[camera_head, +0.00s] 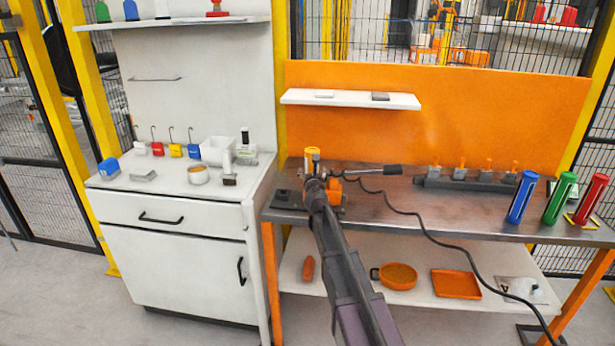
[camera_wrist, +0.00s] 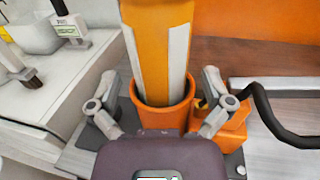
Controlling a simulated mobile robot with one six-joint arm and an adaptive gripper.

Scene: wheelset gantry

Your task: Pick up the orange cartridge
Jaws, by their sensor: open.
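The orange cartridge (camera_wrist: 153,40), with pale strips down its side, stands upright in an orange cup-shaped holder (camera_wrist: 163,117). In the head view the top of the cartridge (camera_head: 312,152) shows just above my gripper (camera_head: 315,180) at the left end of the metal workbench. In the wrist view my gripper (camera_wrist: 160,100) is open, with one finger left and one right of the holder and cartridge. Gaps show on both sides, so the fingers look apart from it. The lower part of the cartridge is hidden inside the holder.
A black cable (camera_head: 420,225) runs from a tool beside the holder across the workbench (camera_head: 440,205). Blue (camera_head: 522,197), green (camera_head: 560,199) and red (camera_head: 590,200) cylinders stand at the right end. A white cabinet (camera_head: 170,215) is at left; an orange panel (camera_head: 500,120) rises behind.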

